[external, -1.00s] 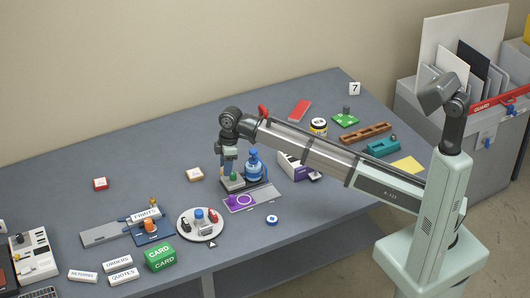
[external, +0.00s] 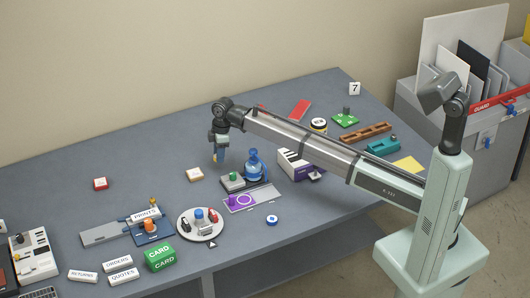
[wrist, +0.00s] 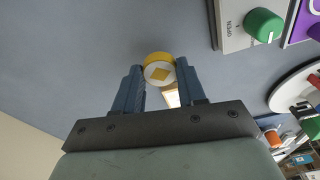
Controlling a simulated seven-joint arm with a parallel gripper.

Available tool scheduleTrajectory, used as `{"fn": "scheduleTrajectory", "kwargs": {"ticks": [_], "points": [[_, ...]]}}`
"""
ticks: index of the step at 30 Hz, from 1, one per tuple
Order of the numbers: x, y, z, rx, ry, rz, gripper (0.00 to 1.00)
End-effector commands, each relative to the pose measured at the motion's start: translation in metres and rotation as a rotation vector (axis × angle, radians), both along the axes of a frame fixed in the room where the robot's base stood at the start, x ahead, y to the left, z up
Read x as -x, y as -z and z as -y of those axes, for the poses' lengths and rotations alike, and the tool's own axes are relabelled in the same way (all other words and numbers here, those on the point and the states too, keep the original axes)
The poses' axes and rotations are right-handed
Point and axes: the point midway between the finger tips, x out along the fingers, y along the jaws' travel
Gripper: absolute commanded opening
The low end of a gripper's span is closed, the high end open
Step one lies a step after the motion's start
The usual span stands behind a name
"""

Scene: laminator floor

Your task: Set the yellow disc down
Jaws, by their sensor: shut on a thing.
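My gripper (external: 216,161) is shut on the yellow disc (wrist: 159,69), which has a pale face with a yellow diamond on it. In the wrist view the disc sits between the two blue fingertips. In the external view only a small bit of yellow shows at the fingertips. The gripper points down over the grey table (external: 130,160), left of the grey device with a green knob (external: 233,178). I cannot tell exactly how high the disc is above the table.
A small cream-topped block (external: 195,175) lies just left of my gripper. A blue bottle-shaped thing (external: 254,166) stands to the right, with a purple-marked plate (external: 245,200) in front. A round white tray (external: 184,231) holds several items nearer the front.

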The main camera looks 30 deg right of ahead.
Motion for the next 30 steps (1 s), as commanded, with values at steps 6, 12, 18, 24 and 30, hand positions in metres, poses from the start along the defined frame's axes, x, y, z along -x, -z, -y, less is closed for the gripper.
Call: {"fn": "scheduleTrajectory", "kwargs": {"ticks": [6,12,18,24,30], "points": [[0.000,0.016,0.000,0.001,0.000,0.000,0.12],[0.000,0.040,0.000,0.001,0.000,-0.001,0.12],[0.000,0.044,0.000,0.000,0.000,0.000,0.12],[0.000,0.046,0.000,0.000,0.000,0.000,0.12],[0.000,0.046,0.000,0.000,0.000,0.000,0.54]]}}
